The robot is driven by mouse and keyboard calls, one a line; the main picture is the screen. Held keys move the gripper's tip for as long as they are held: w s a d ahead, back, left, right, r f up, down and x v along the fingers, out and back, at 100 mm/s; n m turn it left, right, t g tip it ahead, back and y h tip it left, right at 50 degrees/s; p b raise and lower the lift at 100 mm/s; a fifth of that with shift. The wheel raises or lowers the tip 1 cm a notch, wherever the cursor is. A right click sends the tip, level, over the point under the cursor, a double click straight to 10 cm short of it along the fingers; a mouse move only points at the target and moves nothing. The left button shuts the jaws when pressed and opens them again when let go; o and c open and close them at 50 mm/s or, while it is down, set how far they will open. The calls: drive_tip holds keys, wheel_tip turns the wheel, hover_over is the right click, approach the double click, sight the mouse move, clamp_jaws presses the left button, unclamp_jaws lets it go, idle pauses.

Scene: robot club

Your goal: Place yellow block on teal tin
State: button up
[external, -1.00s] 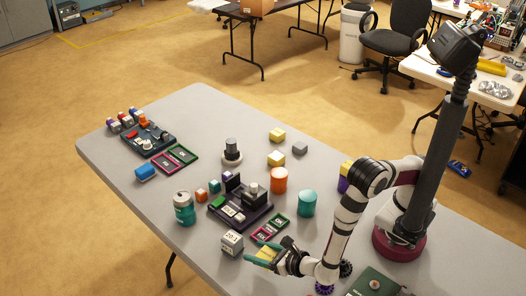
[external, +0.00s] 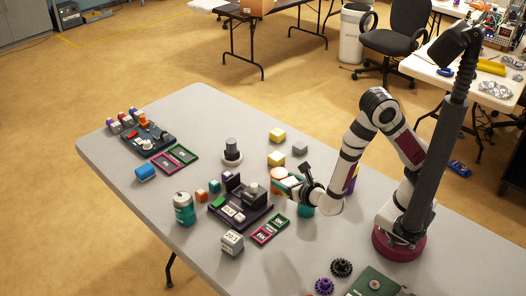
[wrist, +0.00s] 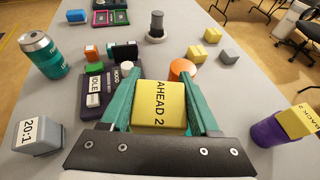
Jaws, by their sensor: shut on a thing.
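My gripper (wrist: 160,112) has teal fingers shut on a yellow block (wrist: 158,105) marked "AHEAD 2". In the external view my gripper (external: 288,182) is raised above the table, beside the orange tin and near the teal tin (external: 305,211). The teal tin stands upright on the table, partly hidden by my gripper and wrist. It cannot be made out in the wrist view, where the block and gripper cover the middle. The gap between block and tin cannot be judged.
An orange tin (external: 277,173) stands close by my gripper. A purple tin (wrist: 268,132) bears another yellow block (wrist: 297,121). A dark switch panel (external: 240,207), a teal can (external: 184,209) and a grey cube (external: 232,243) lie left. Two loose yellow blocks (external: 278,134) (external: 276,159) sit farther back.

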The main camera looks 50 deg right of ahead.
drive_tip(key=s+d+r+m+g+h, duration=0.25)
drive_tip(key=d+m+h, duration=0.25)
drive_tip(key=d, duration=0.3)
drive_tip(key=shift+m+g, duration=0.3)
drive_tip(key=shift+g, duration=0.15)
drive_tip(key=f, duration=0.5)
drive_tip(key=d+f, duration=0.1)
drive_tip(key=f, duration=0.2)
drive_tip(key=shift+w+f, duration=0.3)
drive_tip(key=shift+f, duration=0.15)
drive_tip(key=o, duration=1.4)
